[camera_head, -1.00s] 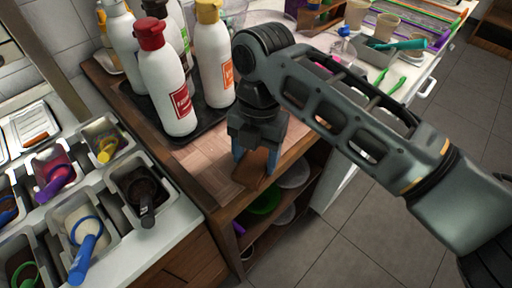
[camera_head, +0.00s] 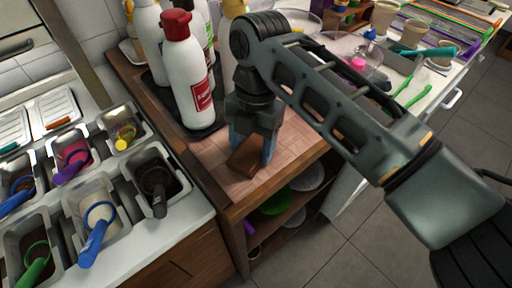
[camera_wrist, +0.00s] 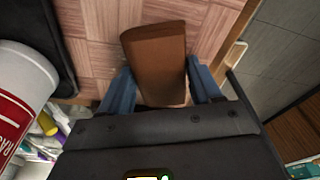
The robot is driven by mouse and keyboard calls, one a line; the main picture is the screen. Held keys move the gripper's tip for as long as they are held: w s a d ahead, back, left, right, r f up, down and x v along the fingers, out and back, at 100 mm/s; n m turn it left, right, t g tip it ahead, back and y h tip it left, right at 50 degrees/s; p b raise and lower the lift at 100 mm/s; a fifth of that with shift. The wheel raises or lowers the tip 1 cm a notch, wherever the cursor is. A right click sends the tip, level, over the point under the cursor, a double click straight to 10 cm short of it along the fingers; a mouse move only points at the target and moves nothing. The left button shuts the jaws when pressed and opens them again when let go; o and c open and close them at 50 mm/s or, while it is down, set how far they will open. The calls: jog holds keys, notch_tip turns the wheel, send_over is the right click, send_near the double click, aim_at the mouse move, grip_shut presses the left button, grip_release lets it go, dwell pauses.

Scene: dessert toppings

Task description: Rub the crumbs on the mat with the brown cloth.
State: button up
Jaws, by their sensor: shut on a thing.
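My gripper (camera_head: 250,148) points down and is shut on the brown cloth (camera_head: 246,157). The cloth looks like a folded brown block between the blue fingers, and it also shows in the wrist view (camera_wrist: 155,55). The cloth is over the pinkish, wood-patterned mat (camera_head: 205,150) on the wooden cabinet top, close to its front edge. The mat also fills the upper middle of the wrist view (camera_wrist: 95,40). I cannot tell whether the cloth touches it. I cannot make out any crumbs; the cloth and gripper hide part of the mat.
White bottles, one with a red cap (camera_head: 187,75), stand on a black tray (camera_head: 196,132) just behind and left of my gripper. Topping bins (camera_head: 95,205) with scoops are at the left. A cluttered white counter (camera_head: 440,92) is at the right. Open shelves lie below the cabinet edge.

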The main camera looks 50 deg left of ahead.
jog(key=shift+w+a+r+b, duration=0.1)
jog(key=shift+a+b, duration=0.45)
jog(key=shift+a, duration=0.85)
jog(key=shift+w+a+f+b, duration=0.1)
jog(key=shift+a+f+b, duration=0.05)
jog(key=shift+a+b, duration=0.55)
jog(key=shift+a+f+b, duration=0.1)
jog(key=shift+a+b, duration=0.3)
jog(key=shift+a, duration=0.45)
jog(key=shift+a+r, duration=0.2)
jog(key=shift+c, duration=0.6)
jog(key=r+p, duration=0.2)
jog(key=r, duration=0.1)
jog(key=r+p, duration=0.1)
jog(key=r, duration=0.1)
jog(key=shift+a, duration=0.35)
jog(key=shift+d+r+p, duration=0.1)
jog(key=shift+r+p, duration=0.4)
jog(key=shift+p, duration=0.05)
jog(key=shift+d, duration=0.1)
